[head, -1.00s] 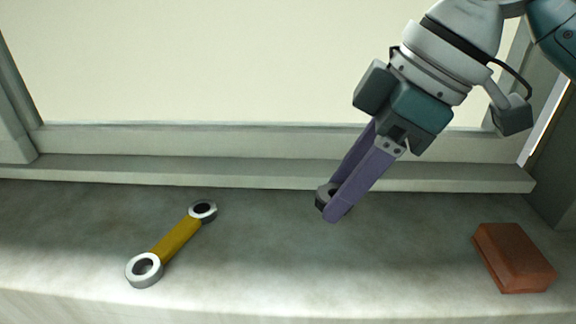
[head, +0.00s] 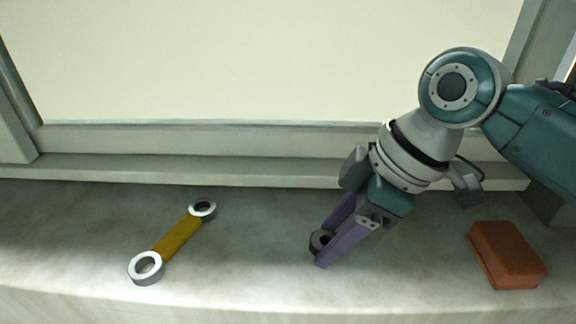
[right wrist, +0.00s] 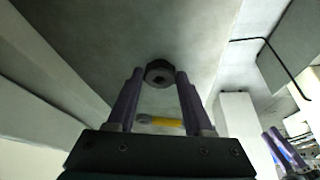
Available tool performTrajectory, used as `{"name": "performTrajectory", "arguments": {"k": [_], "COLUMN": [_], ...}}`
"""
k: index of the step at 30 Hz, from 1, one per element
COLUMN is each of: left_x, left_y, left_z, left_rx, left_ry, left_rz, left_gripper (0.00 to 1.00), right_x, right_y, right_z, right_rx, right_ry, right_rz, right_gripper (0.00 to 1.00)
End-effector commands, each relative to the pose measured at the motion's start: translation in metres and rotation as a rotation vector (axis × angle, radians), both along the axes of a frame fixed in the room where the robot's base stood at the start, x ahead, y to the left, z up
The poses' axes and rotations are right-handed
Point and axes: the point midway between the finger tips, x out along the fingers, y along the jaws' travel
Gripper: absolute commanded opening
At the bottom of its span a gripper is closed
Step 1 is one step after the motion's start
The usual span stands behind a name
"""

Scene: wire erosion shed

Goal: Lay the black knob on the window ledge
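The black knob (head: 320,240) is a small dark piece with a round hole, held between the fingertips of my right gripper (head: 328,252). In the right wrist view the knob (right wrist: 159,73) sits between the two purple fingertips (right wrist: 159,76). The grey window ledge (head: 240,260) lies below, and the knob is low over it or on it; I cannot tell whether they touch. My left gripper is not in the head view; purple parts at the lower right of the right wrist view look like its fingers (right wrist: 285,150), state unclear.
A yellow-handled wrench with grey ring ends (head: 178,238) lies on the ledge to the left. A red-brown block (head: 507,255) lies to the right. The window frame (head: 240,172) runs along the back. The ledge between wrench and gripper is clear.

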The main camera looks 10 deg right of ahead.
Motion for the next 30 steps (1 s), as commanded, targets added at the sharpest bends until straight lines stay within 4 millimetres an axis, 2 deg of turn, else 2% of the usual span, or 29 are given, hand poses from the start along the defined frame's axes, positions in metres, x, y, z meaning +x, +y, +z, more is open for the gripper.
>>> {"name": "performTrajectory", "arguments": {"k": [1, 6, 17, 22, 30], "left_x": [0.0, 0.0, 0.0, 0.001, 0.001], "left_y": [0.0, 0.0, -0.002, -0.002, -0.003], "left_z": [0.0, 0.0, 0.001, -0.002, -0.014], "left_rx": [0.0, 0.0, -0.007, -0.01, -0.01], "left_ry": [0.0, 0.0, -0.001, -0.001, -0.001], "left_rz": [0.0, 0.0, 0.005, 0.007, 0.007], "left_gripper": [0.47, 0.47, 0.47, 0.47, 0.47], "right_x": [0.0, 0.0, 0.0, -0.005, -0.016], "right_y": [0.0, 0.0, -0.002, -0.012, -0.034], "right_z": [0.0, 0.0, 0.007, 0.032, 0.086], "right_rx": [-0.001, 0.0, 0.001, -0.002, -0.003], "right_ry": [0.0, 0.0, -0.003, -0.006, -0.006], "right_rz": [0.0, 0.0, -0.001, 0.001, 0.001], "right_gripper": [0.59, 0.78, 0.78, 0.78, 0.78]}}
